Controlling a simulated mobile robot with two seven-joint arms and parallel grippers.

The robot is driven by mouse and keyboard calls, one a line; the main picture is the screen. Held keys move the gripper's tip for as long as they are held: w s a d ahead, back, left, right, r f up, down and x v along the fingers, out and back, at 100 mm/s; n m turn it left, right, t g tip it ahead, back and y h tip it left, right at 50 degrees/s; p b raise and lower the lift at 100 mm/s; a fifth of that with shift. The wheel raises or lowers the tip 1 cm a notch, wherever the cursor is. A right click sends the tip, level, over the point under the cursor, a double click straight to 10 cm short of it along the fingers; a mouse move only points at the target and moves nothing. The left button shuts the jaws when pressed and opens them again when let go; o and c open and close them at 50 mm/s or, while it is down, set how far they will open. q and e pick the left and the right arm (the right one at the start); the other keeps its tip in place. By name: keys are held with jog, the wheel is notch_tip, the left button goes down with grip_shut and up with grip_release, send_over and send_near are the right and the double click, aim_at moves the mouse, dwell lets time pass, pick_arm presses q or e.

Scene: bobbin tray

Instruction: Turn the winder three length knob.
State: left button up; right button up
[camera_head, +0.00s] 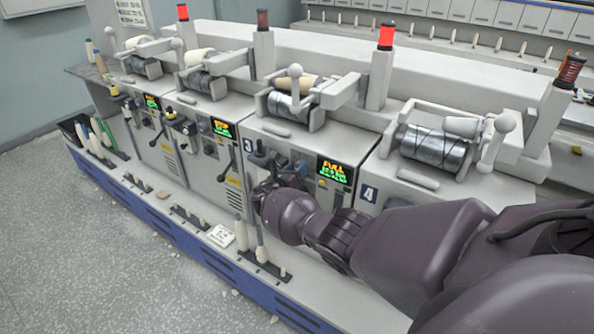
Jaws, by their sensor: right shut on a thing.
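Winder three (300,132) is the grey unit with the "3" label and a lit screen (335,172) reading "FULL". My right arm comes in from the right, and my right gripper (266,163) is at the front panel of winder three, just left of the screen. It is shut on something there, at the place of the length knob. The fingers and wrist hide the knob, so its setting cannot be read. My left gripper is not in view.
Winder four (432,150) stands to the right, partly behind my arm. Winder two (212,127) stands to the left with its own knobs and screen. Upright bobbins (241,233) and a small white card (220,236) are on the ledge below. The floor in front is open.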

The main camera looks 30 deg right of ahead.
jog(key=o, duration=0.8)
jog(key=shift+o, duration=0.6)
jog(key=p+v, duration=0.2)
jog(key=v, duration=0.8)
jog(key=shift+a, duration=0.35)
jog(key=shift+s, duration=0.1)
